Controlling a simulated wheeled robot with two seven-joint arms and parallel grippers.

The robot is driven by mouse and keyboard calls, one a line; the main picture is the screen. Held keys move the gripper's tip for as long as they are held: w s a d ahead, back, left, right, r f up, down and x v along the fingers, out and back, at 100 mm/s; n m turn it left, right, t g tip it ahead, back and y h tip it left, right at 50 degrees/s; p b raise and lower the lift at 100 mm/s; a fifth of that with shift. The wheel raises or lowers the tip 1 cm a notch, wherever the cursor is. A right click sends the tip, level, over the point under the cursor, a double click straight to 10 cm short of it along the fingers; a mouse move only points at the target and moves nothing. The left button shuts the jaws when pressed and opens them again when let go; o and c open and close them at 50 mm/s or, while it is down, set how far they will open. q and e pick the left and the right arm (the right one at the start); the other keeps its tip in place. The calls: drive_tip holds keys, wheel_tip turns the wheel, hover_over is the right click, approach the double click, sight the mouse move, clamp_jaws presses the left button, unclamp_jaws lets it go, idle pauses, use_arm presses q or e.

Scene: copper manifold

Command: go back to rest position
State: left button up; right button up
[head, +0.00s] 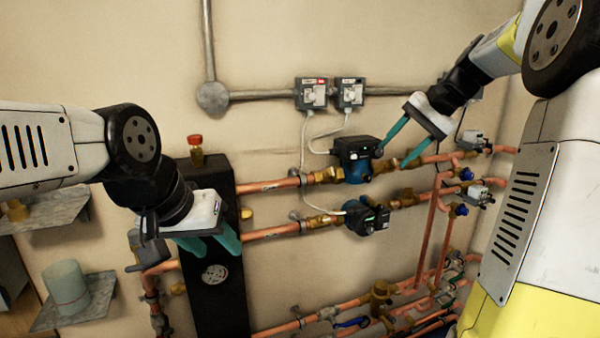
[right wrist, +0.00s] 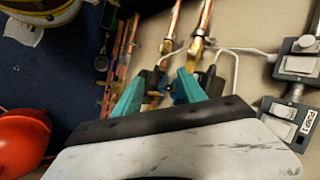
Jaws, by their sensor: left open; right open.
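My left gripper (head: 212,243) is at the left in the head view, in front of the black vertical block (head: 222,290). Its teal fingers hold nothing that I can see. My right gripper (head: 396,145) is at the upper right, its teal fingers spread and empty. It is in front of the wall, by the upper pump (head: 352,160); I cannot tell whether it touches anything. In the right wrist view, the fingers of my right gripper (right wrist: 160,92) stand apart with pipes and a pump beyond them. The lower pump (head: 368,217) sits on the second copper pipe.
Two grey switch boxes (head: 330,93) are on the wall, with white cables down to the pumps. Several copper pipes and valves (head: 380,297) run at lower right. A shelf (head: 100,296) at left holds a pale cylinder (head: 67,287). A red object (right wrist: 20,140) shows in the right wrist view.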

drive_tip(key=s+a+f+n+h, duration=0.1)
drive_tip(key=s+a+f+n, duration=0.1)
drive_tip(key=s, duration=0.6)
drive_tip(key=s+a+f+n+t+h, duration=0.1)
drive_tip(key=s+a+f+n, duration=0.2)
drive_tip(key=s, duration=0.5)
drive_tip(key=s+a+f+n+t+h, duration=0.1)
drive_tip(key=s+a+f+n+h, duration=0.1)
drive_tip(key=s, duration=0.5)
wheel_tip(320, 180, down, 3)
drive_tip(key=shift+s+a+r, duration=0.1)
drive_tip(key=shift+s+a, duration=0.3)
drive_tip(key=shift+a, duration=0.45)
